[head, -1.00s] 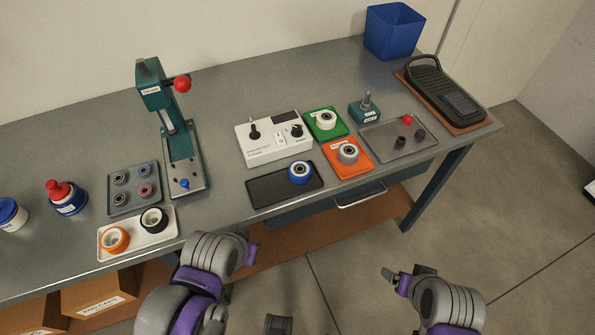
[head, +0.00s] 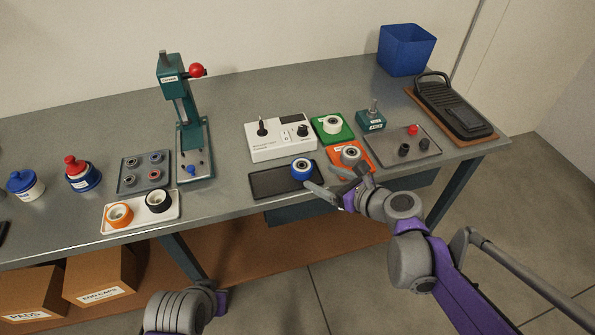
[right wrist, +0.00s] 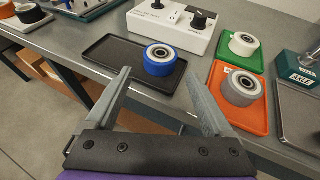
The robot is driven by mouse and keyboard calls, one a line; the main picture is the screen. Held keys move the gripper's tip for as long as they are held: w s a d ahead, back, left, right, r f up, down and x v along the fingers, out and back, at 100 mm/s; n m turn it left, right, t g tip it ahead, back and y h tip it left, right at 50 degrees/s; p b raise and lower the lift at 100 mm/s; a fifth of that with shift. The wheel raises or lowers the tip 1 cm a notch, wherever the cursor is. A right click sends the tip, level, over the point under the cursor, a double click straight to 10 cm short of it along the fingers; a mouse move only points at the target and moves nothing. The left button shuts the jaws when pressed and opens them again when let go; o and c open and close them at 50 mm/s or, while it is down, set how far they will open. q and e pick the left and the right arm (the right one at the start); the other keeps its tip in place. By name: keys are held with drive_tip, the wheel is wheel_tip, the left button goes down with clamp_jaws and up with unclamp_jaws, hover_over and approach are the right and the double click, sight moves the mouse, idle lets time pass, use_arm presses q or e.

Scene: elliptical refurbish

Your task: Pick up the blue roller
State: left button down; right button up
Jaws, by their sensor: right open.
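The blue roller (head: 301,168) has a pale hub and lies on the right part of a black tray (head: 270,184) near the bench's front edge. It also shows in the right wrist view (right wrist: 160,60), beyond and between my finger tips. My right gripper (head: 337,186) is open and empty at the front edge of the bench, just to the right of and in front of the roller, apart from it. Its two spread fingers show in the right wrist view (right wrist: 163,88). On the left, part of my left arm shows low in the head view; its fingers cannot be made out.
A grey roller (head: 350,155) on an orange tray (head: 341,172) stands close right of the blue one. A white roller (head: 332,125) sits on a green tray behind. A white control box (head: 268,152) stands behind the black tray. A press (head: 183,120) stands left.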

sight(309, 171)
drive_tip(key=x, duration=0.8)
drive_tip(key=shift+f+b, duration=0.1)
drive_tip(key=shift+b, duration=0.2)
drive_tip(key=c, duration=1.2)
